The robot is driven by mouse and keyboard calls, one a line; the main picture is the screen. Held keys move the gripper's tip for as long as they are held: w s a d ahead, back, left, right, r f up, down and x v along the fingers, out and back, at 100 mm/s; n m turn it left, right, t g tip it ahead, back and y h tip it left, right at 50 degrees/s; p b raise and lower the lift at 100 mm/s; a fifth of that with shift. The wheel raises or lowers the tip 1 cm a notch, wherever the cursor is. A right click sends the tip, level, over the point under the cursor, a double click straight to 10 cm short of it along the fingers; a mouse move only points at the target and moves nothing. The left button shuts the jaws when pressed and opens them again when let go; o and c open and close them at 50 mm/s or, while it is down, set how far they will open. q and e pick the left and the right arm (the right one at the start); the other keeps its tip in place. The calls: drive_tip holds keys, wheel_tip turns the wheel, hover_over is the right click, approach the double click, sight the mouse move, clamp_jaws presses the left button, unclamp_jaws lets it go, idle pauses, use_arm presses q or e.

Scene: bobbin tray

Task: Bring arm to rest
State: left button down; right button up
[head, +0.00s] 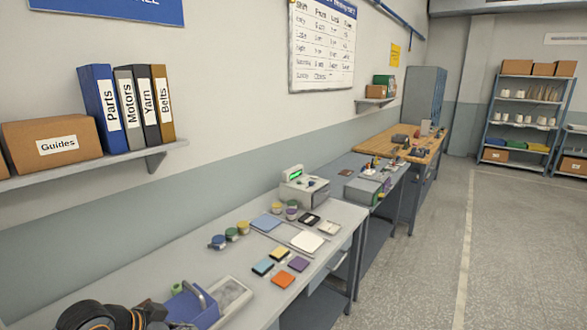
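A dark, rounded part of my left arm shows at the bottom left corner of the head view. Its gripper end (152,313) is beside the blue tray (205,312), partly cut off by the lower edge; I cannot make out whether the fingers are open or shut, or whether they touch the tray. The tray has a raised grey-blue handle and sits on the grey bench. A small green item (177,288) shows at the tray's far left side. My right gripper is not in view.
A pale flat device (232,295) lies right of the tray on the bench (180,262). Several coloured pads (284,279), small round containers (231,234) and a scale-like machine (303,188) stand farther along. A shelf with binders (128,108) is above. The floor at right is clear.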

use_arm(q)
drive_tip(key=s+f+n+g+y, duration=0.3)
drive_tip(key=s+f+n+y, duration=0.25)
drive_tip(key=s+f, duration=0.9)
drive_tip(key=s+a+f+n+g+b, duration=0.1)
drive_tip(key=s+f, duration=0.1)
drive_tip(key=f, duration=1)
drive_tip(key=s+a+f, duration=0.2)
drive_tip(key=f, duration=1.1)
drive_tip(key=s+a+f+g+b, duration=0.1)
drive_tip(key=s+f, duration=1.8)
drive_tip(key=shift+g, duration=0.3)
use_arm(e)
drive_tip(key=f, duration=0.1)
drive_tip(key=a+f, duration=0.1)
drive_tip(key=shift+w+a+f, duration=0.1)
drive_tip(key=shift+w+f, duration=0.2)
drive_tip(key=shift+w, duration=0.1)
use_arm(q)
drive_tip(key=shift+s+a+f, duration=0.1)
